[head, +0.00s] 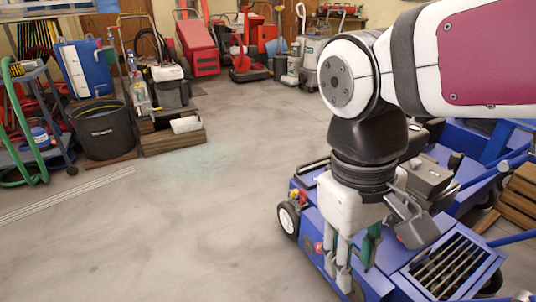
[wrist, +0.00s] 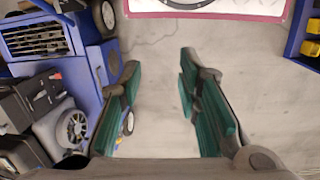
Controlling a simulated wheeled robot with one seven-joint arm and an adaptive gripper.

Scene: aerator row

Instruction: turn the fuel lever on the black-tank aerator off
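A blue aerator (head: 312,222) with a dark wheel stands at the lower right of the head view, partly hidden by my arm. In the wrist view, a small engine (wrist: 62,128) with a round grey fan cover and black parts (wrist: 18,112) sits at the left, beside a blue frame. I cannot tell which part is the black tank, and I cannot make out the fuel lever. My gripper (head: 355,268) points down beside the aerator in the head view. In the wrist view, its green-padded fingers (wrist: 158,98) are wide apart with only floor visible between them.
More blue machinery (head: 480,135) stands behind my arm, with a wooden pallet (head: 521,195) at the right edge. A black bin (head: 102,132) and a wooden platform (head: 172,140) stand at left. Red machines (head: 198,45) line the back. The middle floor is clear.

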